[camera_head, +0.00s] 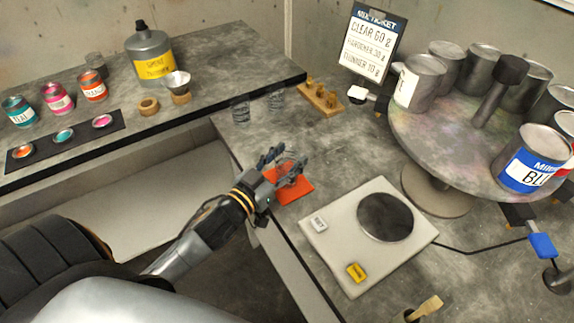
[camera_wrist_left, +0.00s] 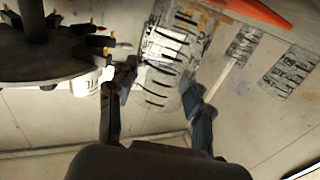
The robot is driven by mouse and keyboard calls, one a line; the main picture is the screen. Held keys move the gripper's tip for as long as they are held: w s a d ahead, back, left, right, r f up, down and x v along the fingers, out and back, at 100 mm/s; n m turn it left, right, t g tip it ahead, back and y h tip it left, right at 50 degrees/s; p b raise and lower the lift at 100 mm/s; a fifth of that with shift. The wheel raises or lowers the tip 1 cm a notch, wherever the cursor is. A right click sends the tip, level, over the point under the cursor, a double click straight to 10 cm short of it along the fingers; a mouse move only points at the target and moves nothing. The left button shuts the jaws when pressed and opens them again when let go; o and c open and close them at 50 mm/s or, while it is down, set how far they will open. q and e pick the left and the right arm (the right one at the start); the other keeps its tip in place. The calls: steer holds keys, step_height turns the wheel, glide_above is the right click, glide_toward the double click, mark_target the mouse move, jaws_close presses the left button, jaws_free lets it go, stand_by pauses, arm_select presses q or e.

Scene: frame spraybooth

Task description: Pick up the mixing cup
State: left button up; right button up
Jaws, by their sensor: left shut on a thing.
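The mixing cup is a clear cup with dark graduation marks. It shows in the left wrist view (camera_wrist_left: 168,62) between the two fingers of my left gripper (camera_wrist_left: 155,100). In the head view my left gripper (camera_head: 283,163) is shut on this cup at the orange mat (camera_head: 304,190), and its fingers mostly hide the cup. I cannot tell whether the cup touches the mat. Two similar clear cups stand behind the gripper in the head view, one on the left (camera_head: 240,109) and one on the right (camera_head: 276,99). My right gripper is not in view.
A scale (camera_head: 330,250) with a dark round plate lies right of the mat. A round stand (camera_head: 440,140) with several cans is at the right. A wooden rack (camera_head: 320,99) stands behind. A thinner bottle (camera_head: 150,55) and paint jars (camera_head: 57,98) are at the left.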

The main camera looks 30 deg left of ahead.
arm_select(q)
steer(key=shift+r, duration=0.1)
steer(key=shift+r, duration=0.55)
steer(key=s+r+p, duration=0.9)
steer(key=s+r, duration=0.2)
steer(key=s, duration=0.3)
steer(key=shift+d+r, duration=0.25)
steer(key=shift+r, duration=0.15)
